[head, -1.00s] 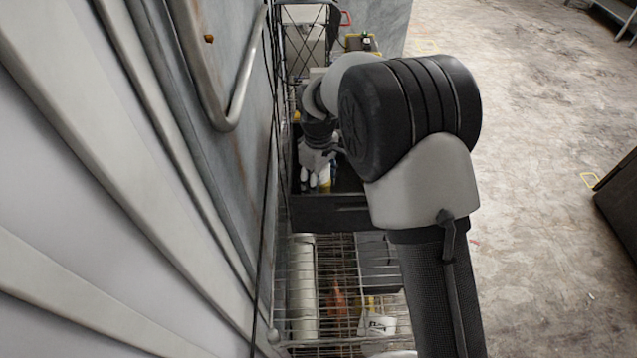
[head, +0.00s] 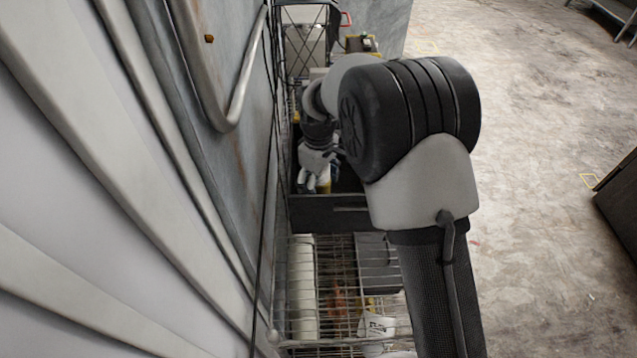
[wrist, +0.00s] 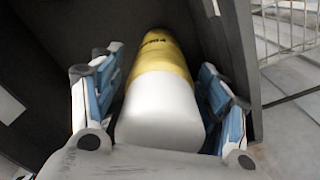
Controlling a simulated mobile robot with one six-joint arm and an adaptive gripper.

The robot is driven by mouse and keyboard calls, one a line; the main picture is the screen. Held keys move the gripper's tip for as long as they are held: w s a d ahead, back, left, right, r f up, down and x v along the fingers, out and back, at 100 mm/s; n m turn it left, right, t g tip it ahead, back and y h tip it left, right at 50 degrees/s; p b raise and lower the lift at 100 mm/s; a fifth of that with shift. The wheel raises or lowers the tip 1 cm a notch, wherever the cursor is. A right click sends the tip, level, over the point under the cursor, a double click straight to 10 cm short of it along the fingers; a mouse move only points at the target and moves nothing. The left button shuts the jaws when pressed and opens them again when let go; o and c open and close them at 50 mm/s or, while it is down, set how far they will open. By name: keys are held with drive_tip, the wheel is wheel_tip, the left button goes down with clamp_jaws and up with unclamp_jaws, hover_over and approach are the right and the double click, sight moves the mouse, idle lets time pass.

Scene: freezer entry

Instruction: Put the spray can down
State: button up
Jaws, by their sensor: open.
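The spray can (wrist: 160,100), white at the near end with a yellow band and dark lettering farther along, lies between the fingers of my gripper (wrist: 158,105) in the wrist view. The blue-padded fingers are open, one on each side of the can, and a gap shows on its left. The can is inside a dark bin (wrist: 235,50). In the head view, a bit of the can's yellow (head: 323,186) shows below my gripper (head: 316,178), inside the black bin (head: 330,213) on the rack. My arm hides the bin's right part.
The wire rack (head: 300,330) below holds a white roll (head: 302,285), a grey box (head: 378,262) and a white mug-like item (head: 376,328). A grey wall with a pipe handle (head: 235,110) stands close on the left. Open concrete floor (head: 550,150) lies to the right.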

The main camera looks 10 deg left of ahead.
wheel_tip(320, 180, up, 12)
drive_tip(key=shift+r+p, duration=0.15)
drive_tip(key=shift+p, duration=0.85)
drive_tip(key=shift+d+r, duration=0.15)
drive_tip(key=shift+r, duration=0.05)
drive_tip(key=s+d+r+m+t, duration=0.1)
drive_tip(key=s+d+r+m, duration=0.2)
drive_tip(key=s+d+r, duration=0.35)
drive_tip(key=s+d+r+m+t, duration=0.1)
drive_tip(key=s+d+r+m, duration=0.25)
drive_tip(key=d+r, duration=0.45)
drive_tip(key=s+d+f+m+t, duration=0.1)
drive_tip(key=s+d+m, duration=0.2)
drive_tip(key=s+d, duration=0.2)
drive_tip(key=s+d+f+m+t, duration=0.1)
drive_tip(key=s+d, duration=0.5)
drive_tip(key=s, duration=0.6)
drive_tip(key=f+m, duration=0.1)
drive_tip(key=m, duration=0.1)
drive_tip(key=shift+s+m+t, duration=0.25)
drive_tip(key=shift+m+t, duration=0.05)
drive_tip(key=shift+m, duration=0.05)
